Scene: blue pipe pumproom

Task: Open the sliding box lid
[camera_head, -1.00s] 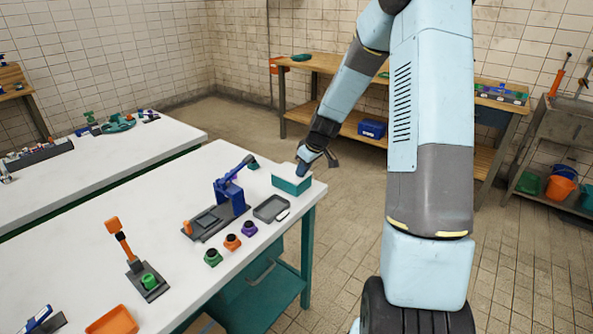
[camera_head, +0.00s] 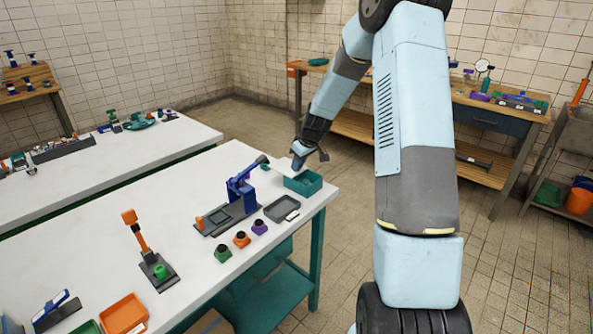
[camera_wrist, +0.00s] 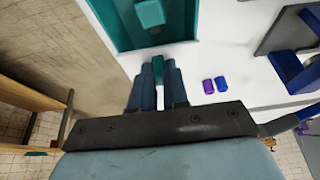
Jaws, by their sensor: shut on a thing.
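The teal box (camera_head: 303,187) stands at the right corner of the white table, and its top shows open. In the wrist view the box (camera_wrist: 112,25) is at the top, with a teal block (camera_wrist: 150,13) inside. My gripper (camera_wrist: 158,72) is just outside the box's edge. It is shut on the small teal lid handle (camera_wrist: 158,66), between its dark blue fingers. The white lid (camera_wrist: 192,58) lies beside the opening and is hard to tell from the white table. In the head view my gripper (camera_head: 298,163) is behind and left of the box.
A grey tray (camera_head: 282,208) lies in front of the box. A blue lever device (camera_head: 240,190) stands to its left. Small purple and blue pieces (camera_wrist: 215,85) lie near my gripper in the wrist view. The table edge is close on the box's right.

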